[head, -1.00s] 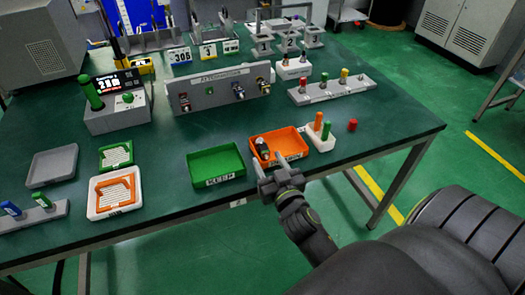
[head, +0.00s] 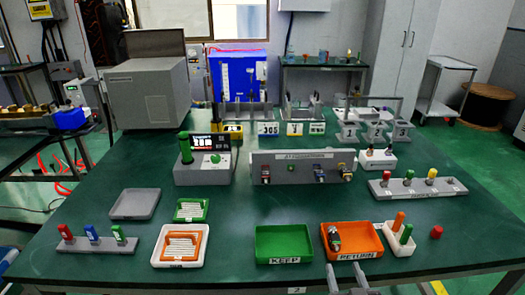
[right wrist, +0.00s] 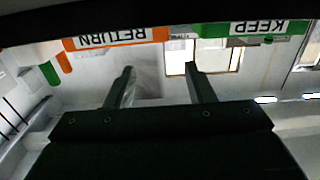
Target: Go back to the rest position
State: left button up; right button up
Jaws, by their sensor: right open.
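My right gripper (head: 348,278) is low in the head view at the table's front edge, just in front of the orange RETURN tray (head: 352,255). Its two fingers stand apart with nothing between them. In the right wrist view the gripper (right wrist: 160,75) also shows open and empty, with the RETURN tray (right wrist: 115,40) and the green KEEP tray (right wrist: 250,30) upside down at the top. The dark and metal part (head: 334,240) lies in the orange tray. My left gripper is not in view.
The green table (head: 230,215) holds a grey panel box (head: 303,168), a control box (head: 203,172), a KEEP tray (head: 284,243), a white holder (head: 397,240) with an orange and a green peg, and a loose red piece (head: 437,232). A peg rack (head: 97,245) stands at left.

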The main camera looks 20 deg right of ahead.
jog(key=shift+d, duration=0.1)
jog(key=shift+s+d+f, duration=0.2)
jog(key=shift+d, duration=0.1)
jog(key=s+f+n+g+y, duration=0.1)
jog(key=s+f+g, duration=0.4)
jog(key=s+g, duration=0.3)
jog(key=s+f+n+g+y, duration=0.15)
jog(key=s+f+g, duration=0.35)
jog(key=s, duration=0.5)
notch_tip(320, 180, down, 21)
jog(key=d+g+p, duration=0.1)
jog(key=g+p, duration=0.1)
jog(key=p, duration=0.1)
jog(key=s+a+f+g+p, duration=0.1)
jog(key=s+f+p, duration=0.1)
jog(key=s+f, duration=1.2)
jog(key=shift+s+a+y, duration=0.15)
jog(key=shift+s+y, duration=0.3)
jog(key=shift+s, duration=0.05)
